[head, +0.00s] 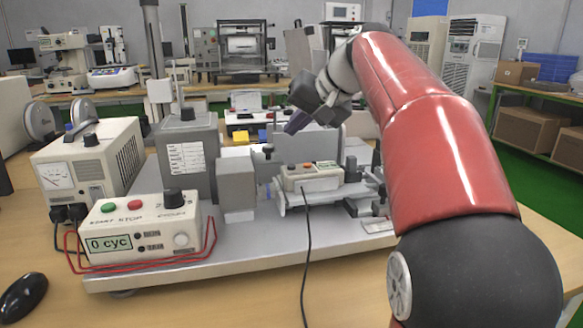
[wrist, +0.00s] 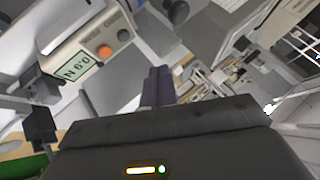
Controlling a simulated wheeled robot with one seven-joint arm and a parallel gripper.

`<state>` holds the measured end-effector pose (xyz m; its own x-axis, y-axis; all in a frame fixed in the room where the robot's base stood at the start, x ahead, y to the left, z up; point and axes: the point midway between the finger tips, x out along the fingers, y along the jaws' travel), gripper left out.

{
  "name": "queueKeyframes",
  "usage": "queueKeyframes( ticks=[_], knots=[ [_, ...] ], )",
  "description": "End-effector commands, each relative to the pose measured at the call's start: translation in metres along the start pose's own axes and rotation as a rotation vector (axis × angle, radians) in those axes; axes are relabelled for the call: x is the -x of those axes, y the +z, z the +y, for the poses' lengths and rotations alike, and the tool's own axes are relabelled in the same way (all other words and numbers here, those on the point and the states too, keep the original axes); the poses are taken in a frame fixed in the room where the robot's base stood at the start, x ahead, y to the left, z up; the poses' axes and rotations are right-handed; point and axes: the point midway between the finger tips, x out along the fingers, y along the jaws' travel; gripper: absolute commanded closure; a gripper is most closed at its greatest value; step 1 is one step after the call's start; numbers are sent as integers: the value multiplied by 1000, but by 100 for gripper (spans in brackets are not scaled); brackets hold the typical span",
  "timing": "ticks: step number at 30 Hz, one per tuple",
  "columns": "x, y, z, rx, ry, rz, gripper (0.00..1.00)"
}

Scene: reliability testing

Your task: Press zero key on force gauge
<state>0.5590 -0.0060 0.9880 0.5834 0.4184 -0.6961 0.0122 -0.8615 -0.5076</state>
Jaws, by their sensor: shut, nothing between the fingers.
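The force gauge (head: 312,178) is a small cream box with buttons and a display, lying on the test rig right of its grey block. In the wrist view the force gauge (wrist: 82,32) is at the upper left, with an orange button (wrist: 105,51), a grey button (wrist: 123,35) and a green display (wrist: 76,68) that appears upside down and seems to read 0.9 N. My gripper (head: 291,128) is above the gauge and apart from it. Its dark fingers (wrist: 158,75) are together and empty, to the right of the buttons in the wrist view. Key labels are too small to read.
The rig's metal base plate (head: 235,256) carries a control box (head: 140,228) showing 0 cyc, and a grey motor housing (head: 187,150). A power supply (head: 88,160) stands at left. A black cable (head: 307,250) runs from the gauge toward the front.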

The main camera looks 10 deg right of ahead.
Motion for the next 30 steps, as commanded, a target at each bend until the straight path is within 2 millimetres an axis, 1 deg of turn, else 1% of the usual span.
queueKeyframes(
  ticks=[1, 6, 10, 16, 30],
  knots=[
    [-11, 8, 8, 0, 0, 0, 100],
    [-26, 19, 18, 1, 0, -1, 100],
    [-32, 23, 23, 1, 0, 0, 100],
    [-36, 26, 26, 1, 0, 0, 100],
    [-35, 25, 26, 0, 0, 0, 100]
  ],
)
